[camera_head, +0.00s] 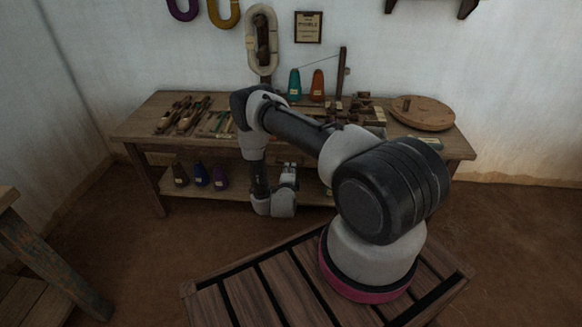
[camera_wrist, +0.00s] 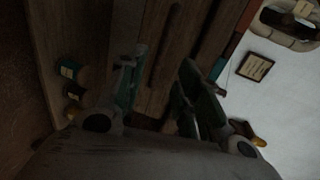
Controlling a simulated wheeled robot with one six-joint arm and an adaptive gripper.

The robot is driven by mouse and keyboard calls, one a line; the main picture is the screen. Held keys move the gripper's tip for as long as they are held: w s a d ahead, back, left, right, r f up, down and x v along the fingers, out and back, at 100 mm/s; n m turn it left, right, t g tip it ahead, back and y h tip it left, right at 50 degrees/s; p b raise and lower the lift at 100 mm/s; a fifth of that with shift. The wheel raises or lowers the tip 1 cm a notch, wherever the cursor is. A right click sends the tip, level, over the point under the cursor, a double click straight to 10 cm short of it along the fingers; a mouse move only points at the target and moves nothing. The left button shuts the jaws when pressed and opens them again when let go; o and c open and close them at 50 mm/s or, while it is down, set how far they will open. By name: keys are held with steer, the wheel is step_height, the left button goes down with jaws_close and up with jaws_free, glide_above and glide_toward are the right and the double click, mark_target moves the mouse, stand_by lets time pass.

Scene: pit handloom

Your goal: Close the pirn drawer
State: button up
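My gripper (camera_head: 287,178) hangs in front of the wooden bench (camera_head: 145,131), below the level of its top. In the wrist view my gripper (camera_wrist: 158,62) has its two fingers apart, with nothing visible held between them. The wrist view is dark and turned sideways. Brown wood of the bench, with a long dark bar (camera_wrist: 165,45) across it, shows beyond the fingertips. I cannot tell whether this bar belongs to the pirn drawer. My arm hides the middle of the bench front in the head view, so the drawer's position cannot be made out.
Shuttles (camera_head: 175,115), a teal cone (camera_head: 294,85), an orange cone (camera_head: 317,86) and a round wooden disc (camera_head: 422,113) are on the bench top. Dark cones (camera_head: 200,174) stand on the lower shelf at left. Another wooden table (camera_head: 40,255) is at far left. Floor between is clear.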

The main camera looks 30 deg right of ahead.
steer(key=v, duration=0.4)
stand_by(0.4)
